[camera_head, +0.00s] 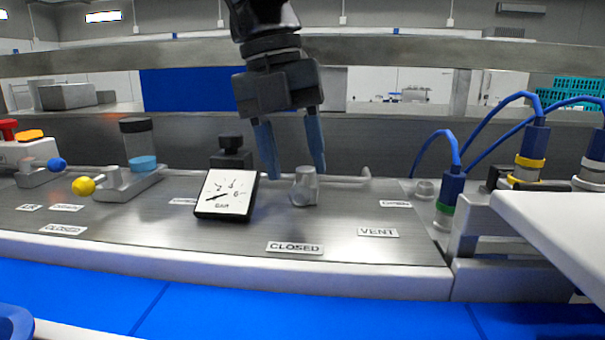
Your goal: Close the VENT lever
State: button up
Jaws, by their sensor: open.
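The VENT lever (304,189) is a pale grey valve hub on the steel panel, with a thin bar running right to a small upturned tip. The VENT label (378,232) lies to its front right and the CLOSED label (294,247) in front of it. The bar points right, toward a small label (395,204) too small to read, and not toward CLOSED. My gripper (296,174) hangs over the hub, its two blue fingers apart and empty. The fingertips are close to the hub's top; I cannot tell whether they touch it.
A dial gauge (227,194) stands just left of the hub. A yellow-knobbed lever (84,186) and a blue-knobbed lever (57,164) are further left. Blue-hosed fittings (451,186) and a white surface (560,225) bound the right. The panel front is clear.

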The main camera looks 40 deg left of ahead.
jog(key=v, duration=0.5)
dwell(0.5)
